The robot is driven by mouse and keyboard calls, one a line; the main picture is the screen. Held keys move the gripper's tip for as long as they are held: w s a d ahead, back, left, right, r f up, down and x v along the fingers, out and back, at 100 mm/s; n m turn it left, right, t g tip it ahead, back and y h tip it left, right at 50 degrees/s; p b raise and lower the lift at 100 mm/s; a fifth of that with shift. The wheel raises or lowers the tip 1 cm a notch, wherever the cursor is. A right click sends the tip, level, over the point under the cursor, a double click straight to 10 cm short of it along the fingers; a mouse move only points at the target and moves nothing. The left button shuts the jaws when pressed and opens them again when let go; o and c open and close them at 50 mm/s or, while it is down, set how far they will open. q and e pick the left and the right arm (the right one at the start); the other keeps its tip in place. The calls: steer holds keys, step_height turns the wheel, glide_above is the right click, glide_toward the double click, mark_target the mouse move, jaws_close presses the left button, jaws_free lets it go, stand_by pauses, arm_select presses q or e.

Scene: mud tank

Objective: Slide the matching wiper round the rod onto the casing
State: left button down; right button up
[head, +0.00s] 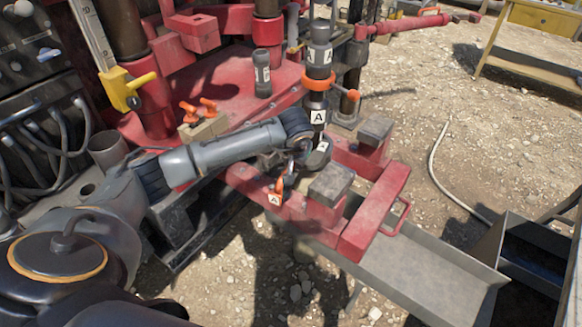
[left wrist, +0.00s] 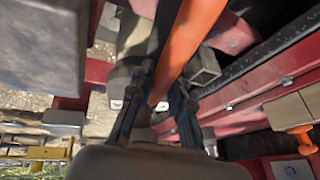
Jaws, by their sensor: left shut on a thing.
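My left gripper (head: 291,168) is shut on an orange handle (head: 277,188), which I take to be the wiper's. The handle also runs between the fingers in the left wrist view (left wrist: 178,60). A white tag marked A shows at its lower end. The wiper's other end is hidden, so I cannot tell whether it touches or surrounds anything. The dark upright rod (head: 318,101) stands just beyond the gripper, tagged A, with an orange collar (head: 318,83) around it. At its foot is a dark round piece (head: 319,156) with a white tag, perhaps the casing top, partly hidden. My right gripper is not seen.
Two more orange-handled pieces (head: 198,110) rest on a tan block at left. A short dark cylinder (head: 262,73) stands on the red deck. Red beams with grey pads (head: 331,184) flank the rod. A metal trough (head: 420,270) lies at lower right.

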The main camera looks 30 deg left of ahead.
arm_select(q)
steer(key=shift+w+a+f+b, duration=0.1)
steer(key=shift+w+a+b, duration=0.1)
steer(key=shift+w+b, duration=0.9)
steer(key=shift+w+a+f+b, duration=0.15)
steer(key=shift+w+b, duration=0.4)
steer(key=shift+w, duration=1.05)
steer(key=shift+w+r, duration=0.1)
steer(key=shift+r, duration=0.05)
steer(key=shift+f+b, duration=0.35)
steer(key=shift+f, duration=0.1)
steer(key=c, duration=1.2)
jaws_free()
steer(key=shift+o, duration=0.2)
